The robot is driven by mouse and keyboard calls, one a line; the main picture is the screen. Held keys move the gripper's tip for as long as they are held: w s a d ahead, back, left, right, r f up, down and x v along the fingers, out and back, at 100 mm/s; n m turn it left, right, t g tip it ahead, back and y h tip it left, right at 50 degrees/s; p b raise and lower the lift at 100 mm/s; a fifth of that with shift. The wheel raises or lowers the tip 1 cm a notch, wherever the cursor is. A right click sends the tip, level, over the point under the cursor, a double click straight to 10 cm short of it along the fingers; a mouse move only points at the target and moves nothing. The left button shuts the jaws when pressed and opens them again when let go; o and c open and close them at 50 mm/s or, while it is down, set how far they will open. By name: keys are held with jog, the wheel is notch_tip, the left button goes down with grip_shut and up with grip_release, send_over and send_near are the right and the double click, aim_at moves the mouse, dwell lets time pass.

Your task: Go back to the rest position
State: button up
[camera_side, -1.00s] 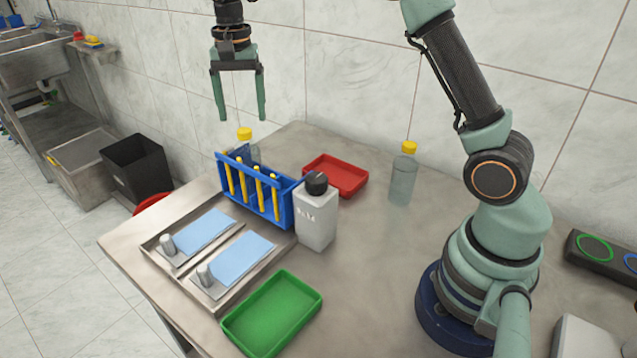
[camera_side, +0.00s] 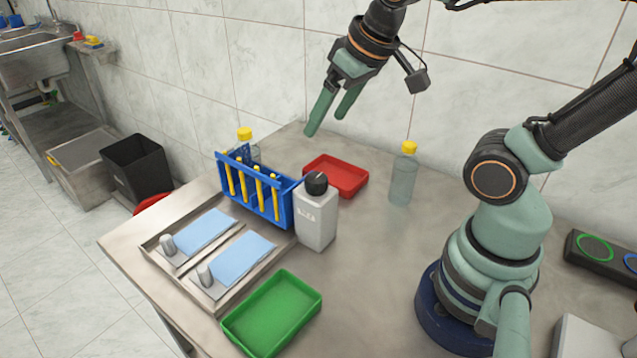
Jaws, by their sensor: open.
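My gripper (camera_side: 327,118) is in the upper middle of the side view. Its two green fingers are apart with nothing between them, and they tilt down to the left. It hangs in the air and appears above the red tray (camera_side: 349,191) at the back of the table. My arm's upper part runs out of the picture at the top right, so some of it is hidden.
A blue rack (camera_side: 283,209) with yellow sticks, a white bottle (camera_side: 316,222) with a black cap, and a clear yellow-capped bottle (camera_side: 403,182) stand on the table. A metal tray (camera_side: 225,297) with blue sheets and a green tray (camera_side: 272,314) lie in front.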

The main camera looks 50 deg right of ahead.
jog(key=shift+s+f+n, duration=0.3)
jog(key=shift+s+f, duration=0.15)
jog(key=shift+s, duration=0.05)
